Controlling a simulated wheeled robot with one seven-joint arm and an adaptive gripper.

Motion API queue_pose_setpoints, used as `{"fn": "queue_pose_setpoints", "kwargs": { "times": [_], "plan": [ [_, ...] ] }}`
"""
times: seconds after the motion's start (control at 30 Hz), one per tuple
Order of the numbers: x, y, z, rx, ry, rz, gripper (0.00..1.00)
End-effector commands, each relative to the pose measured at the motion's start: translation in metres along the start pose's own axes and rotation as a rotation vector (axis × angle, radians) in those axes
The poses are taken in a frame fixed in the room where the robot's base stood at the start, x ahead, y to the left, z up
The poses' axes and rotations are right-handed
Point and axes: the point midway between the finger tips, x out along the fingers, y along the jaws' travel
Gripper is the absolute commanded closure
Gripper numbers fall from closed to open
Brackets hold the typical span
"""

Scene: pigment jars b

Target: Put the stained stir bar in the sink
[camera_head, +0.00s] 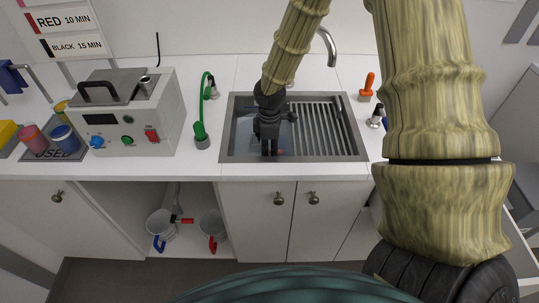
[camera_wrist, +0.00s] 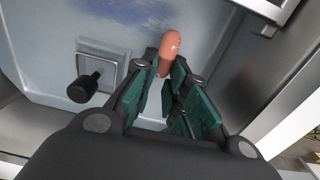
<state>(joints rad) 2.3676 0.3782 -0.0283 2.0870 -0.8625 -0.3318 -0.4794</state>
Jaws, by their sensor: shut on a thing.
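The stir bar (camera_wrist: 171,52) is a small pinkish-orange capsule at the fingertips of my gripper (camera_wrist: 168,80) in the wrist view. The green-padded fingers are closed on its lower end, and its upper end sticks out. In the head view my gripper (camera_head: 269,135) points down into the left, open part of the sink (camera_head: 225,142). A small orange spot by the fingertips there seems to be the bar. In the wrist view the pale sink floor (camera_wrist: 45,50) lies behind the bar; I cannot tell whether the bar touches it.
A ribbed drainboard (camera_head: 320,128) fills the sink's right part, and a faucet (camera_head: 328,45) stands behind. A black knob (camera_wrist: 82,88) and square metal frame show beside the gripper. A green hose (camera_head: 201,130) and white machine (camera_head: 125,115) stand left, an orange-handled tool (camera_head: 367,85) right.

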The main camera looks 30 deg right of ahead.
Motion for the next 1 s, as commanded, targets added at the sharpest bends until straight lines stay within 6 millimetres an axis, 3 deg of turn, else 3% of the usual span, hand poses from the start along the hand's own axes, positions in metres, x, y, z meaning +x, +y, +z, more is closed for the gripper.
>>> {"fn": "queue_pose_setpoints", "kwargs": {
  "times": [0.4, 0.8, 0.93, 1.0],
  "plan": [
    [0.038, -0.002, -0.001, -0.002, -0.002, -0.001, 0.93],
    [0.042, -0.001, -0.001, -0.003, -0.001, -0.001, 0.93],
    [0.041, -0.001, -0.001, -0.002, 0.000, 0.000, 0.65],
    [0.041, -0.001, -0.001, -0.002, 0.000, 0.000, 0.64]
  ]
}}
